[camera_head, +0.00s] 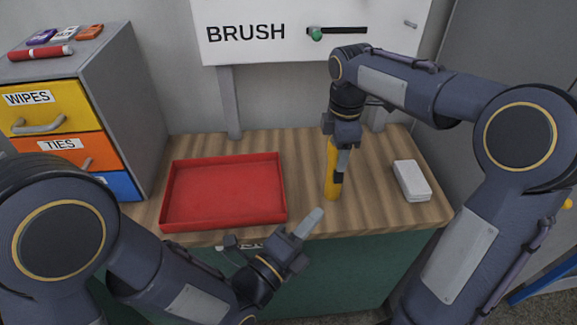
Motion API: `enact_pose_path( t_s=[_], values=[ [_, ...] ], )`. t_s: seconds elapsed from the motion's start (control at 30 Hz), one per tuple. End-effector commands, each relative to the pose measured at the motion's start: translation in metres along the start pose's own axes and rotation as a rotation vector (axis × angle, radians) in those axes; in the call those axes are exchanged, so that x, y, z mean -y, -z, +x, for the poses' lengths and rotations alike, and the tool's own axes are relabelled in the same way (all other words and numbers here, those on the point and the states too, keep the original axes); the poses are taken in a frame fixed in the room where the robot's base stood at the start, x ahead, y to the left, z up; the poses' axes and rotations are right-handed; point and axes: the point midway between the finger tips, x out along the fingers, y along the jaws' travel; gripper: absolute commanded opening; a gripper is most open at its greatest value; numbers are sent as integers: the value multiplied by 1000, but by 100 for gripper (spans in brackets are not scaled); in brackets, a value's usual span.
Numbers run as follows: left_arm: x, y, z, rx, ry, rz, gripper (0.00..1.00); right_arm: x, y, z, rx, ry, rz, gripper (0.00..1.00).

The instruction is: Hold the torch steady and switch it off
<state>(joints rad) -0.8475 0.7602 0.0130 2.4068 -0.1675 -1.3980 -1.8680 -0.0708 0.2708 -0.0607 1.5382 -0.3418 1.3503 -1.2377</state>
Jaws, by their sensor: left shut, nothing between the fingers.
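The yellow torch (331,182) is upright on the wooden worktop, right of the middle. My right gripper (342,162) comes down on it from above and is shut on its upper part. One grey finger lies against its near right side; the other finger is hidden. The torch's switch cannot be made out, and its top is covered by the gripper. My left gripper (314,221) is shut and empty. Its fingertips point up and right, near the worktop's front edge, below and left of the torch in the picture and apart from it.
A red tray (225,224) lies left of the torch. A white box (411,181) lies to its right. A drawer cabinet (118,100) stands at the left with small items on top. A white BRUSH panel (270,50) with a green knob (316,34) is behind.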

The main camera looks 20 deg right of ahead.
Motion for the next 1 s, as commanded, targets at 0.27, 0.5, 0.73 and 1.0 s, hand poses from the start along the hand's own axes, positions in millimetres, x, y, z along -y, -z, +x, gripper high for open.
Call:
enact_pose_path(
  t_s=[0.27, 0.5, 0.73, 1.0],
  values=[
    [0, 0, 0, 0, 0, 0, 0, 0, 0, 0, 0, 0, 0, 72],
    [0, 0, 0, 0, 0, 0, 0, 0, 0, -6, 0, -1, 0, 72],
    [0, 0, 0, 0, 0, 0, 0, -1, 1, -47, -2, -5, 0, 72],
    [0, 0, 0, 0, 0, 0, 0, -1, 0, -100, -1, -3, 0, 72]
  ],
)
